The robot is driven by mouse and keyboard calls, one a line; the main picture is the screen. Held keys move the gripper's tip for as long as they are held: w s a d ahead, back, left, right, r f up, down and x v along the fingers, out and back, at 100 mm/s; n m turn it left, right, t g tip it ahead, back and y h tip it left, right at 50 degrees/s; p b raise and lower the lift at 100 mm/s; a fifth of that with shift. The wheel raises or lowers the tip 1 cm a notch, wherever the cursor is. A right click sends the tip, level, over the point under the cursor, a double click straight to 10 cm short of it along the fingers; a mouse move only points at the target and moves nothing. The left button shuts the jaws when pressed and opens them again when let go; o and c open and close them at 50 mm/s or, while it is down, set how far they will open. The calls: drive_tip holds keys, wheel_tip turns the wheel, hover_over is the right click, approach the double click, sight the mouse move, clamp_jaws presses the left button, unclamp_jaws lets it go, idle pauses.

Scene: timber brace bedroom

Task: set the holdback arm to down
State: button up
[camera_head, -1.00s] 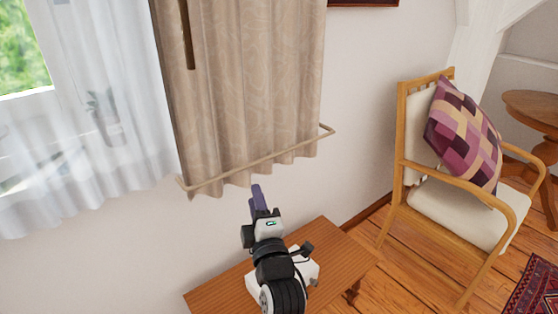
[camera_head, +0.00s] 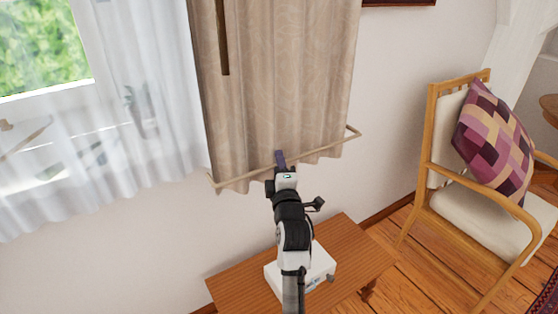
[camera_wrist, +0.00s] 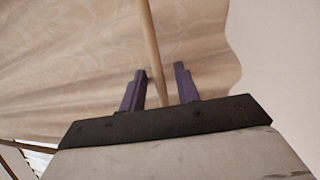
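The holdback arm (camera_head: 320,151) is a thin beige rod running across the front of the beige curtain near its lower hem, with bent ends toward the wall. In the wrist view the rod (camera_wrist: 151,50) runs from the top edge down between the two purple fingers of my gripper (camera_wrist: 160,88). The fingers are apart, with a gap visible on each side of the rod. Whether the rod is fully between the fingertips in depth is hard to tell.
The beige curtain (camera_head: 285,80) hangs behind the rod, with a dark vertical rod (camera_head: 222,40) before it. A sheer white curtain (camera_head: 150,90) covers the window at left. A wooden table (camera_head: 350,250) stands below. A cushioned chair (camera_head: 470,200) is at right.

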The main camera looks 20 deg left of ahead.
drive_tip(key=shift+w+a, duration=0.1)
drive_tip(key=shift+w, duration=0.05)
clamp_jaws()
idle(0.4)
